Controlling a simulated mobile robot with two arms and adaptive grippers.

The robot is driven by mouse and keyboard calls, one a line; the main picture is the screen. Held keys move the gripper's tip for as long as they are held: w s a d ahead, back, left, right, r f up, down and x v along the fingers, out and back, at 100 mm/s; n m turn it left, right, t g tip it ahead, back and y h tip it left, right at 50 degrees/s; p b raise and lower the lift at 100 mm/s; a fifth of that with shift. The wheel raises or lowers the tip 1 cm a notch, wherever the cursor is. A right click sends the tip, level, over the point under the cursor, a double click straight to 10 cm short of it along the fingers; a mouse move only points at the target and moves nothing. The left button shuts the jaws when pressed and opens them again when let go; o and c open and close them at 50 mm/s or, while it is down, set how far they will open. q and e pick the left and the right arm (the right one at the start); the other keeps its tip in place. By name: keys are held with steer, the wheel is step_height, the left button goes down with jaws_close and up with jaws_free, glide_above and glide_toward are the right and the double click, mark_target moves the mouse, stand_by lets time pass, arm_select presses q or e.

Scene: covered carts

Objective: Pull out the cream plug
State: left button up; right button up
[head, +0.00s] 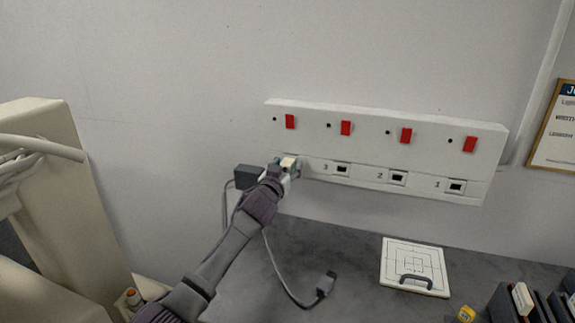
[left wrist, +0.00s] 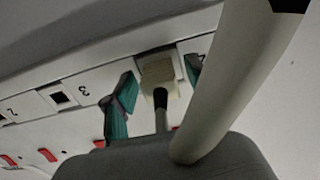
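The cream plug (head: 288,162) sits at the leftmost socket of a white socket panel (head: 400,136) on the wall. In the left wrist view the cream plug (left wrist: 158,70) is seen against the panel, with a dark cord sleeve behind it. My left gripper (head: 285,168) reaches the plug from below. Its teal fingers (left wrist: 158,90) stand on either side of the plug, with a visible gap at least on the left side. It looks open around the plug. The socket behind the plug is hidden. My right gripper is not in view.
A dark grey box (head: 247,177) is just left of the gripper. A cable ends in a dark connector (head: 326,284) on the grey tabletop (head: 345,255). A white board with a handle (head: 414,267) lies to the right. Red switches (head: 346,128) line the panel. A beige cart (head: 60,190) stands left.

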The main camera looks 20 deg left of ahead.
arm_select(q)
jaws_close()
steer(key=shift+s+f+p, duration=0.1)
steer(key=shift+s+p, duration=0.2)
steer(key=shift+p, duration=0.05)
steer(key=shift+s+a+p, duration=0.1)
steer(key=shift+s+p, duration=0.25)
steer(key=shift+s, duration=0.35)
steer(key=s+p, duration=0.2)
steer(key=s, duration=0.2)
stand_by(0.4)
